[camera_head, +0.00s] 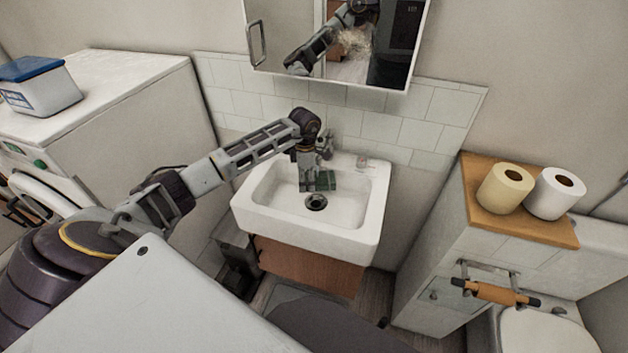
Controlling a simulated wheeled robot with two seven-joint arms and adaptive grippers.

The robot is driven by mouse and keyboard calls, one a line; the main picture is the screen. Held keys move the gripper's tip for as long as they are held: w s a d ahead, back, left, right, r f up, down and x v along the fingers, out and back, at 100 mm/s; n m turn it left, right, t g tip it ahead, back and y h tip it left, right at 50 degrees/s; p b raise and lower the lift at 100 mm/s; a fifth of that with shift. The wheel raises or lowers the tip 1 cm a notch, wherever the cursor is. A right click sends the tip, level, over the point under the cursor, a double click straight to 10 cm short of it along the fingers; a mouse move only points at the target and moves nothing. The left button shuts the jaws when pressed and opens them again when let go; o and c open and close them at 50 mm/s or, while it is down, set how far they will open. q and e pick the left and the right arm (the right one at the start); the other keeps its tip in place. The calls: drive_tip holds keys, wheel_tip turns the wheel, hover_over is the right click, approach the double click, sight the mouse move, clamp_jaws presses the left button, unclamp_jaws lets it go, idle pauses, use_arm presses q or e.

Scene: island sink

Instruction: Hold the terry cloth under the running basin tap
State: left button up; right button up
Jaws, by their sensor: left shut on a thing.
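My left arm reaches in from the left, and my left gripper (309,170) points down over the white basin (266,205). It is shut on a small dark green cloth (322,181), which shows just below the fingers, above the drain. The tap (325,147) is at the back of the basin, right behind and beside the gripper, and is partly hidden by it. I cannot make out a water stream or whether the cloth is wet. My right gripper is not in view.
A mirror cabinet (395,45) hangs above the basin. A washing machine (130,100) with a blue-lidded box (40,88) stands left. Two paper rolls (505,188) stand on a wooden shelf (487,222) at right, above a roll holder (495,293).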

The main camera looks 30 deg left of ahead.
use_arm(q)
drive_tip(key=s+d+p, duration=0.2)
drive_tip(key=s+d, duration=0.2)
drive_tip(key=s, duration=0.2)
drive_tip(key=shift+s+d+p, duration=0.15)
drive_tip(key=shift+d+p, duration=0.2)
drive_tip(key=shift+d, duration=0.05)
idle(0.7)
drive_tip(key=shift+r, duration=0.1)
idle(1.5)
drive_tip(key=s+d+r+p, duration=0.3)
drive_tip(key=s, duration=0.1)
drive_tip(key=shift+r, duration=0.4)
idle(0.5)
idle(0.3)
